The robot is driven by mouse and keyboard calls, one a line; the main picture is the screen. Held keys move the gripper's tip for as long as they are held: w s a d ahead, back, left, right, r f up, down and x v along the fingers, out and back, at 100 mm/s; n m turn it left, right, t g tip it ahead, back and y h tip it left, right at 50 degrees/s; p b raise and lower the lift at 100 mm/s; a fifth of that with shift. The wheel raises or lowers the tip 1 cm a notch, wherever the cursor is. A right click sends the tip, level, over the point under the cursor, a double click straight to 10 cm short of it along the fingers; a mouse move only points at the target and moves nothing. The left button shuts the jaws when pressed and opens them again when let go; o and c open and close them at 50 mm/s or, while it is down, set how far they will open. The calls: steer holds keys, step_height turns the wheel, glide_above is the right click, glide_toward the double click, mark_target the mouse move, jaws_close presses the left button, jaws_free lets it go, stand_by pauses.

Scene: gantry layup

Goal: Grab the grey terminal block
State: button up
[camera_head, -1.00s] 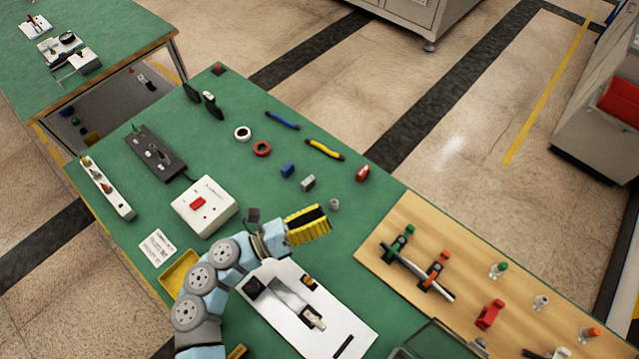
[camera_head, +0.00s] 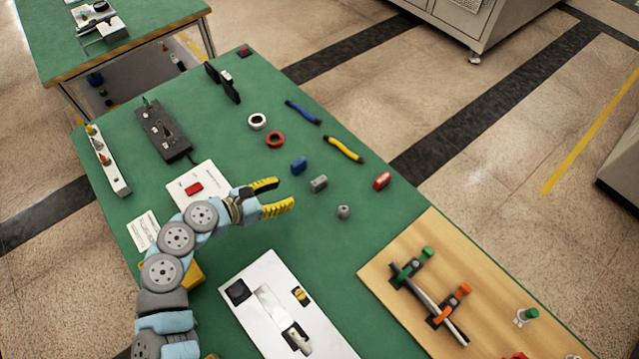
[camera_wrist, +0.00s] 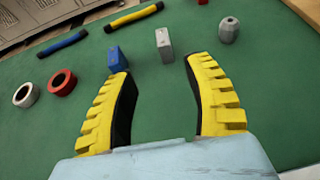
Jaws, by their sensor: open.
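The grey terminal block (camera_head: 319,184) is a small upright block on the green table, just right of a blue block (camera_head: 299,165). In the wrist view the grey terminal block (camera_wrist: 164,44) stands ahead of my gripper (camera_wrist: 160,72), between the lines of its two fingers and apart from them. My gripper (camera_head: 286,194) has yellow ribbed fingers, spread wide and empty, to the left of the grey block in the head view. In the wrist view the blue block (camera_wrist: 117,59) is close to the left fingertip.
A small grey hex piece (camera_head: 344,212) and a red block (camera_head: 382,180) lie to the right.

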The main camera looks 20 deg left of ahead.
mark_target(313, 185)
steer(key=x, duration=0.5)
steer(key=shift+w+d, duration=0.1)
steer(key=shift+w, duration=0.15)
steer(key=x, duration=0.4)
steer(key=shift+d+f+b, duration=0.3)
steer(key=shift+d+f, duration=0.1)
steer(key=shift+f, duration=0.05)
steer(key=shift+w+d+f, duration=0.25)
steer(key=shift+w, duration=0.35)
jaws_close()
